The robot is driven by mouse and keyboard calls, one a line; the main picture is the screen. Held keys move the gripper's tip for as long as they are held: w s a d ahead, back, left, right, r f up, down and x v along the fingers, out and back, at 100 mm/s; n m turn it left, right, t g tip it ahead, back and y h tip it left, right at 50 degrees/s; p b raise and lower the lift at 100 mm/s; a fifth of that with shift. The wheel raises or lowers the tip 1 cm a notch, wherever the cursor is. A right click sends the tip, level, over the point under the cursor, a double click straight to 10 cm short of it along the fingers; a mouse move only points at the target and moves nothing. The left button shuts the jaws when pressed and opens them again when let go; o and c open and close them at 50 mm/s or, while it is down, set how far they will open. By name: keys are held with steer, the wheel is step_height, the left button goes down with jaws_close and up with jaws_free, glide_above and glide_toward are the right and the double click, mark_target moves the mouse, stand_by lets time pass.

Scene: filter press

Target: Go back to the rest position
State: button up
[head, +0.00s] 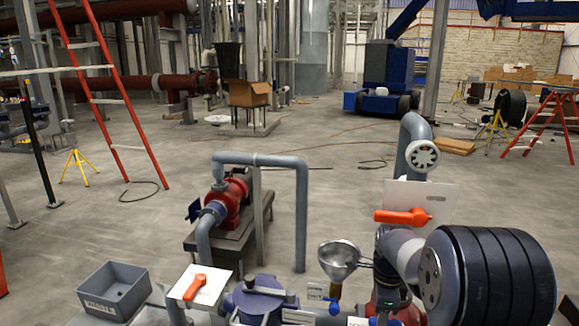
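My gripper does not show in the head view, so I see neither its fingers nor anything in them. In front stands pipework with an orange-handled valve (403,217) on a white plate at the right. A second orange-handled valve (196,286) is on a white plate at the lower left. A metal funnel-shaped bowl (339,255) is between them. A grey open bin (114,289) with a label sits at the lower left.
A dark ribbed cylinder (492,278) fills the lower right. A red pump (231,202) stands on a dark base behind the grey pipe (303,215). A red ladder (105,90) leans at the left. Open concrete floor (345,180) lies behind the pipework.

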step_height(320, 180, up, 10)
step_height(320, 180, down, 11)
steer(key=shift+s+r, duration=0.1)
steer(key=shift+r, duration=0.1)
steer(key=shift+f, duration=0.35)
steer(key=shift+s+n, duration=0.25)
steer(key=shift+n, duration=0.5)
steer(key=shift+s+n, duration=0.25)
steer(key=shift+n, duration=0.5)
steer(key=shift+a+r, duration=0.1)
